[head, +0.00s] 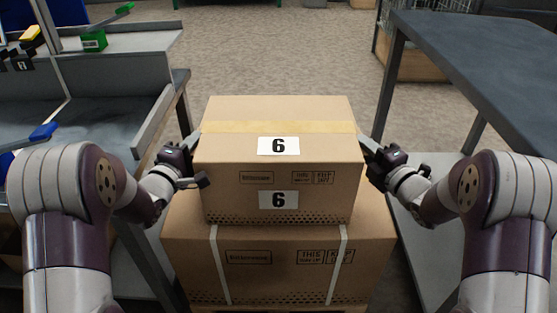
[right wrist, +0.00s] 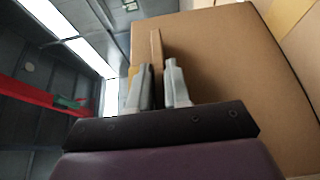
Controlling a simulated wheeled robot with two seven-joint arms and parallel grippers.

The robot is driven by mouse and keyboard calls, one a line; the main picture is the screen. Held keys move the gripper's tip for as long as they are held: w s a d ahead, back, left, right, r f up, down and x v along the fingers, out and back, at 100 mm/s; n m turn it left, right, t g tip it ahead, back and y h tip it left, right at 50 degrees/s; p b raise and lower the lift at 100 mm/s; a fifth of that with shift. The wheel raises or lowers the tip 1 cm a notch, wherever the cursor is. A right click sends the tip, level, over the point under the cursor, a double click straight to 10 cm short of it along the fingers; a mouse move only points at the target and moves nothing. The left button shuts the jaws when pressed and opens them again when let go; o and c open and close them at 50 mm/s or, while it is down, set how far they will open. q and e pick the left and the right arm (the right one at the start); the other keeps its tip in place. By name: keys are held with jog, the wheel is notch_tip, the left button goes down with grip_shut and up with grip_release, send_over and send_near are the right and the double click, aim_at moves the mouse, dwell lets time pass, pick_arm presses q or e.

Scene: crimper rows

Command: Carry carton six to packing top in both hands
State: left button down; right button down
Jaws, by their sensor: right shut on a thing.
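Carton six (head: 277,120) is a brown box with tan tape and two white "6" labels. It stands upright on a larger strapped carton (head: 280,265), with no clear gap between them. My left gripper (head: 190,150) is at its left side, its fingertips partly hidden. My right gripper (head: 369,146) is at its right side. In the right wrist view, its fingers (right wrist: 157,88) are shut on a thin brown strip at the side of carton six (right wrist: 220,70). Which surface is the packing top is not marked in view.
A dark table (head: 490,50) stands at right with a lower shelf. A grey bench (head: 95,115) with a raised edge is at left, holding blue, green and yellow items. Carpeted floor (head: 270,55) is open beyond the cartons.

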pick_arm(q)
jog(key=shift+f, duration=0.1)
